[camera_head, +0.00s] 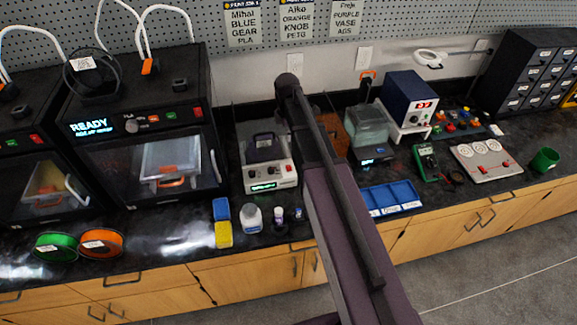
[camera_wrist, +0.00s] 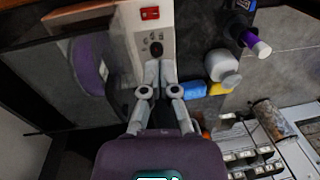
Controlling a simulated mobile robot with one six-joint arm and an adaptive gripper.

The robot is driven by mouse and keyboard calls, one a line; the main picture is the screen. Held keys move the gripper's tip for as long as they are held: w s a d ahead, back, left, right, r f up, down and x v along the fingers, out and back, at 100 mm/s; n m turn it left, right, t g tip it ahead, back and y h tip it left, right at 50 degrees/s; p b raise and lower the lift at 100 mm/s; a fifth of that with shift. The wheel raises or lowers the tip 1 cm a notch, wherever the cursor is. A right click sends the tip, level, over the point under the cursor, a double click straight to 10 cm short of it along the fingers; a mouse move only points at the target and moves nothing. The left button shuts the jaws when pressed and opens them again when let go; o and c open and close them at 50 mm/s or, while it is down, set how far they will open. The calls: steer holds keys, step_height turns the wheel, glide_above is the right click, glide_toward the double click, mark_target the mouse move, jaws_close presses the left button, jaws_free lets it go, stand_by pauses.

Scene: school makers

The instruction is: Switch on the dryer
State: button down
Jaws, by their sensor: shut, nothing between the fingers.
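A white-fronted box (camera_head: 284,179) with a dark lidded top and a lit green display stands on the bench left of my arm; it appears to be the dryer. In the wrist view its pale front panel (camera_wrist: 124,22) carries a red switch (camera_wrist: 150,13) and a black knob (camera_wrist: 156,49). A purple spool (camera_wrist: 88,68) shows beside the panel. My gripper (camera_wrist: 154,68) is shut and empty, its fingertips close to the knob and over the panel. I cannot tell whether they touch it. In the head view my arm hides the gripper.
A white bottle (camera_head: 252,219), small bottles and blue (camera_head: 221,208) and yellow (camera_head: 223,235) blocks stand in front of the box. A printer (camera_head: 140,130) stands to its left. A blue tray (camera_head: 391,198) and a clear container (camera_head: 369,127) are to the right of my arm.

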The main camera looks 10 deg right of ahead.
mark_target(289, 169)
steer(key=shift+w+n, duration=0.3)
steer(key=shift+f, duration=0.15)
steer(key=f+b, duration=0.4)
steer(key=s+f+b, duration=0.1)
steer(key=f+b, duration=0.8)
steer(key=b, duration=0.1)
steer(key=shift+s+f, duration=0.3)
steer(key=shift+s, duration=0.05)
stand_by(0.6)
steer(key=shift+a, duration=0.1)
stand_by(0.4)
